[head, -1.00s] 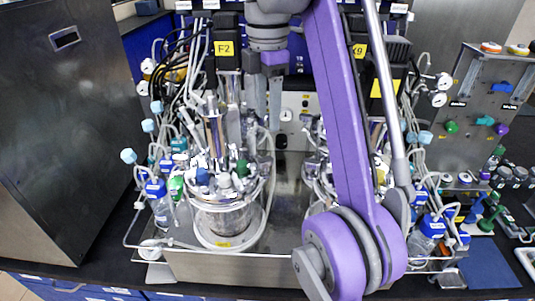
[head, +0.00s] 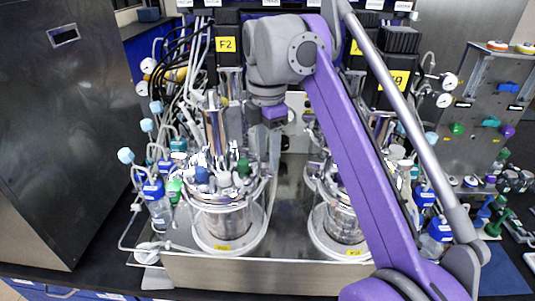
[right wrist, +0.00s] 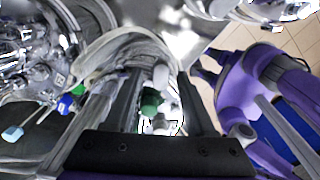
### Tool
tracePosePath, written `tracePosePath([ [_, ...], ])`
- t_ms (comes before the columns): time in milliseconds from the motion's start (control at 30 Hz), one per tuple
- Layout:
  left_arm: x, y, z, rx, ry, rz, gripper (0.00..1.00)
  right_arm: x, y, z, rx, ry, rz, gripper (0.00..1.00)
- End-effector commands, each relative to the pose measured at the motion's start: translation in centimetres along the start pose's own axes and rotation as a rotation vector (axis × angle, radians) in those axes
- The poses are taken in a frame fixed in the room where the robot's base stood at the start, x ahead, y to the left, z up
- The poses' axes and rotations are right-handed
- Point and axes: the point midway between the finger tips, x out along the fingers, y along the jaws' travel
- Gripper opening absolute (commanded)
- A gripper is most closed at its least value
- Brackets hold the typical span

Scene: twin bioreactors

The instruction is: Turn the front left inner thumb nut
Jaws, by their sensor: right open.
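The left bioreactor vessel (head: 222,222) stands on a steel tray, with a crowded metal lid carrying blue, white and green caps. The thumb nuts on its lid are too small to tell apart. My right gripper (head: 262,172) points down over the right side of this lid, its jaws open and empty. The green cap (head: 243,168) is close beside the fingers. In the right wrist view, my right gripper (right wrist: 160,78) has its two fingers apart, with a green cap (right wrist: 150,100) showing between them. My left gripper is not in view.
The right bioreactor vessel (head: 343,225) stands beside the left one, partly behind my right arm. Tubes and blue-capped bottles (head: 156,200) crowd the left side. A dark cabinet (head: 62,140) is at far left. The steel tray (head: 282,228) is bare between the vessels.

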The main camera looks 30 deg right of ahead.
Motion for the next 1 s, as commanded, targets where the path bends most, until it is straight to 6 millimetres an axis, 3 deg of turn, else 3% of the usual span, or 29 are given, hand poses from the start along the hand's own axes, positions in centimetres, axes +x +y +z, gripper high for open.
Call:
tracePosePath([
  [233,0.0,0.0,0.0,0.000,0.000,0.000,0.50,0.0,0.0,0.0,0.000,0.000,0.001,0.55],
  [533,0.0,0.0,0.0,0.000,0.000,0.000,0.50,0.0,0.0,0.0,0.000,0.000,0.001,0.01],
  [833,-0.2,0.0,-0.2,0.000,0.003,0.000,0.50,-0.1,0.0,0.0,0.022,0.000,0.001,0.00],
  [1000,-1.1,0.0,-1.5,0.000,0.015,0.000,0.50,-0.3,0.0,0.0,0.182,0.000,0.002,0.00],
])
